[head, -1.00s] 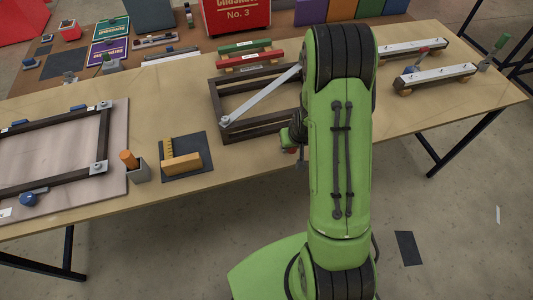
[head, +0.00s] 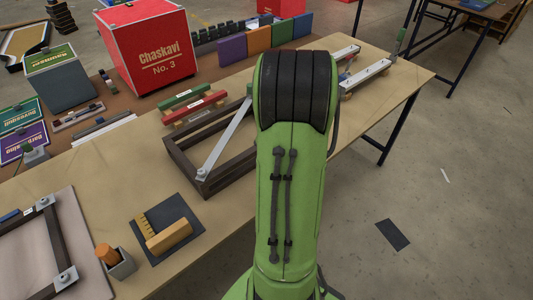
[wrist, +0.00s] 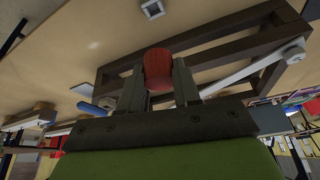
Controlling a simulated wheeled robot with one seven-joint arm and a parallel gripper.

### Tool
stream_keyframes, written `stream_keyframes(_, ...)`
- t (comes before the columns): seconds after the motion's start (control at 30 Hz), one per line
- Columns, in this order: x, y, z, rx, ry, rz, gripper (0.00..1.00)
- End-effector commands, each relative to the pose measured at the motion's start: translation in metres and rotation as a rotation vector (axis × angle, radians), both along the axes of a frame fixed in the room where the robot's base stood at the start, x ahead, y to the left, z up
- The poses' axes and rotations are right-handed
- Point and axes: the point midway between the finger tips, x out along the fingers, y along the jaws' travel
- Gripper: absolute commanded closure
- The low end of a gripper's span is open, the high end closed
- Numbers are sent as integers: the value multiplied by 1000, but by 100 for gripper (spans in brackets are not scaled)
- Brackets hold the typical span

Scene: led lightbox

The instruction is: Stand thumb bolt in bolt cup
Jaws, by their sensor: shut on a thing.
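My gripper (wrist: 158,78) is shut on a red, rounded piece (wrist: 158,66), which I take to be the thumb bolt's head. Its lower part is hidden between the fingers. A small grey square cup with a dark opening (wrist: 152,8), seemingly the bolt cup, sits on the table at the top edge of the wrist view, apart from the held bolt. In the head view my arm hides the gripper, the bolt and this cup.
A dark frame (head: 190,160) with a pale diagonal bar (head: 226,138) lies close beside the gripper. A grey holder with an orange handle (head: 107,254) and a dark mat with a yellow block (head: 169,236) are further left. A blue piece (wrist: 92,108) lies near the fingers.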

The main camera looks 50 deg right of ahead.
Motion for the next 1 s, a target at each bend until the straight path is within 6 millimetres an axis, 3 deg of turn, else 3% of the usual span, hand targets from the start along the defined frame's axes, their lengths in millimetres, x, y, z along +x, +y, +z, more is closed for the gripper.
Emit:
stream_keyframes(0.6,0,0,-69,1,0,0,100)
stream_keyframes(1.0,0,0,-71,1,0,0,100)
